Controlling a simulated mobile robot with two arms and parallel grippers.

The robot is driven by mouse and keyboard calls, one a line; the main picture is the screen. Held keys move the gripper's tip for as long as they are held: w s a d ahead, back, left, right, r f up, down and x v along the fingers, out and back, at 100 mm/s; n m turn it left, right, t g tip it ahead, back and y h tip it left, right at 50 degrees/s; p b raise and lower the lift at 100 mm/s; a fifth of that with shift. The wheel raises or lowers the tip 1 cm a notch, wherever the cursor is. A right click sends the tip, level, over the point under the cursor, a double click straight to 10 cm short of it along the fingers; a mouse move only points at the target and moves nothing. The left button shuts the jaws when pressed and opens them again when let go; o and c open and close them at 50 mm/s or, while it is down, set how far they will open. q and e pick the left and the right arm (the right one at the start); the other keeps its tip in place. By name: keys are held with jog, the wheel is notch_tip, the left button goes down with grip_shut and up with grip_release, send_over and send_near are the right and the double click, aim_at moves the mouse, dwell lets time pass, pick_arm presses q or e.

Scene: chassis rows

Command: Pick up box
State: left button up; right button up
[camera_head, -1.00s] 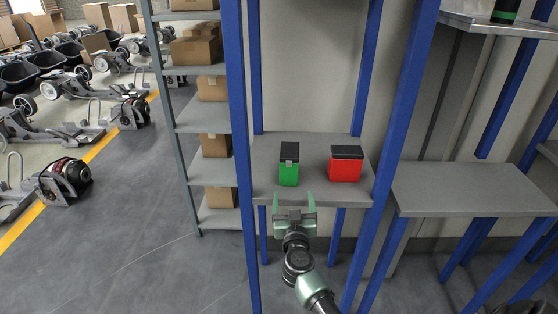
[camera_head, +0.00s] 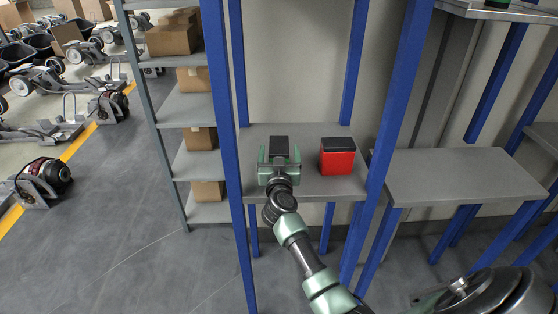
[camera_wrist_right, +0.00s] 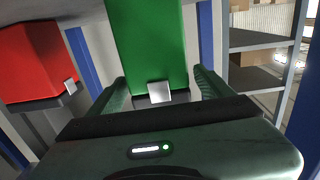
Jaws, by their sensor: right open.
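The green box (camera_wrist_right: 145,40) with a black lid (camera_head: 279,145) stands on the grey shelf (camera_head: 308,187) between blue posts. My right gripper (camera_head: 279,157) is open at the box's front, with one finger on either side of it. In the right wrist view the box shows between the two fingers (camera_wrist_right: 157,85), with a small light clasp near its lid. The gripper hides most of the box's green body in the head view. I cannot tell whether the fingers touch it. My left gripper is not in view.
A red box (camera_head: 337,160) with a black lid stands right of the green one on the same shelf; it also shows in the right wrist view (camera_wrist_right: 30,60). Blue posts (camera_head: 224,130) flank the shelf. An empty grey shelf (camera_head: 450,175) lies to the right.

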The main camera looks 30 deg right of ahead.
jog(key=shift+x, duration=1.2)
jog(key=shift+a, duration=0.1)
jog(key=c, duration=1.5)
grip_shut()
jog(key=shift+r, duration=0.1)
